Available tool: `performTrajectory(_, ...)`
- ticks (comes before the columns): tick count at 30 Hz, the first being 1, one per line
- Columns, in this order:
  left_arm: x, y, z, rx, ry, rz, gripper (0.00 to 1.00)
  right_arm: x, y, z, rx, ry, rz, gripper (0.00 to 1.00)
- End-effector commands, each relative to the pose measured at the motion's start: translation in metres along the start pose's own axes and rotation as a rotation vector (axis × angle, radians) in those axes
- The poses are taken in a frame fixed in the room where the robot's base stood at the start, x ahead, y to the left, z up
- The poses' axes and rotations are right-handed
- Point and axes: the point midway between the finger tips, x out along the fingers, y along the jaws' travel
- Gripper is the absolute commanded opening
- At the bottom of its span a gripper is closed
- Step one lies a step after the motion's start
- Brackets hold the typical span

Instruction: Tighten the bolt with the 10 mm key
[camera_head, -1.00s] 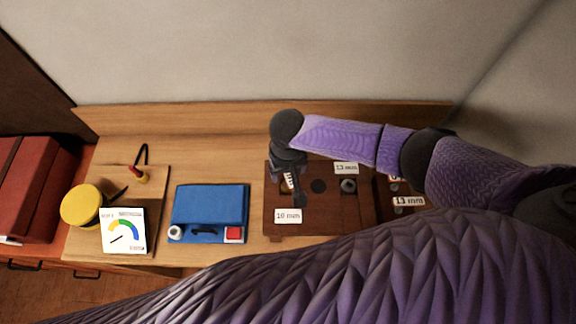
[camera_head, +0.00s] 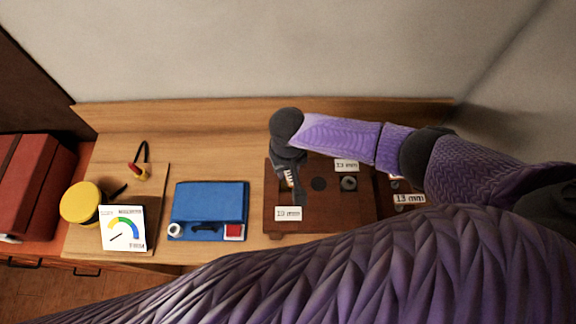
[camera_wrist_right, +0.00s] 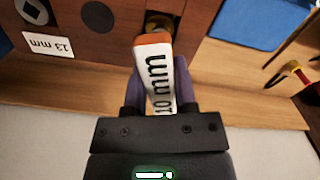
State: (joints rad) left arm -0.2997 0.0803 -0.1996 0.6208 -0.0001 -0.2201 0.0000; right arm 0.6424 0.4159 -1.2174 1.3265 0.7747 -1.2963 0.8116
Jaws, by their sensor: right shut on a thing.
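My right gripper (camera_head: 292,187) is shut on the 10 mm key and sits over the left part of a brown wooden block (camera_head: 325,222). In the right wrist view, the key (camera_wrist_right: 157,82) has a white "10 mm" face and an orange end, between the fingers of the gripper (camera_wrist_right: 160,75). A brass-coloured round part (camera_wrist_right: 159,22), perhaps the bolt, shows in a recess just past the key's end. The key partly hides it, and I cannot tell whether they touch. My left gripper is not in view.
The block also has a dark round spot (camera_head: 319,184), a grey fitting (camera_head: 348,184) and a 13 mm label (camera_head: 346,166). A blue case (camera_head: 210,202) lies left of it. A gauge card (camera_head: 122,228) and yellow round object (camera_head: 81,203) are further left. Bare wood lies behind.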

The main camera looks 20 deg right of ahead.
Motion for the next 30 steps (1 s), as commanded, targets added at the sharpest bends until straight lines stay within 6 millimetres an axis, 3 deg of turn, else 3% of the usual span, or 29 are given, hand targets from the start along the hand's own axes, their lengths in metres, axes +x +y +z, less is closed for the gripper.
performTrajectory(5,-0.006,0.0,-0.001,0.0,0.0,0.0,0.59,-0.002,0.0,0.0,0.055,0.0,-0.001,0.0)
performTrajectory(24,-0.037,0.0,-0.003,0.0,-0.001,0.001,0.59,-0.002,0.0,0.0,0.521,0.0,-0.002,0.0)
performTrajectory(30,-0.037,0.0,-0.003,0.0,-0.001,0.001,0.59,-0.001,0.0,-0.001,0.553,0.002,-0.001,0.0)
